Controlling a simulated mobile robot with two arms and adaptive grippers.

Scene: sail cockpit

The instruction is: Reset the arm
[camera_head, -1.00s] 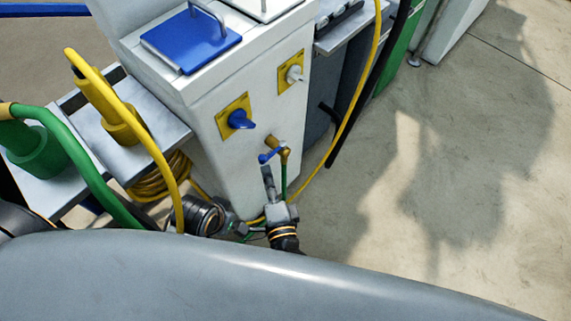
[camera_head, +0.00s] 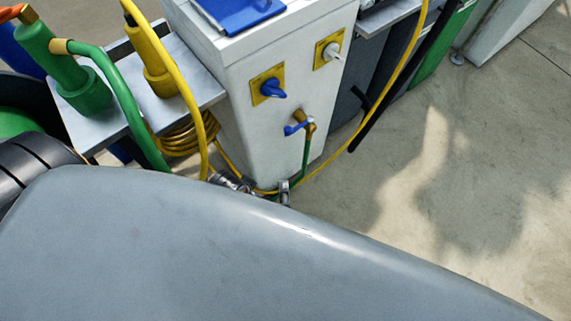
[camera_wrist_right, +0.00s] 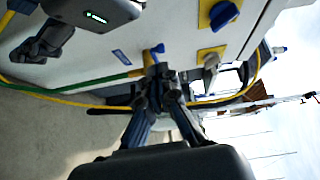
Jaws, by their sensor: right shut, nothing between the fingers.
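My right gripper (camera_head: 284,187) shows only at its tip in the head view, just past the edge of my grey body and below the tap on the white pedestal. In the right wrist view the right gripper (camera_wrist_right: 160,80) is shut and empty, its fingers pointing toward the tap with the blue lever (camera_wrist_right: 153,53). My left gripper (camera_head: 232,183) shows partly beside it in the head view, mostly hidden. A dark gripper with a lit housing shows at the upper left of the wrist view, and its jaws are not clear.
The white pedestal (camera_head: 235,110) carries a blue knob (camera_head: 272,89), a white knob (camera_head: 333,52) and the tap (camera_head: 302,124). Yellow and green hoses (camera_head: 190,95) hang close to the grippers. Grey shelves hold green and yellow cylinders at left. The concrete floor (camera_head: 450,170) is clear at right.

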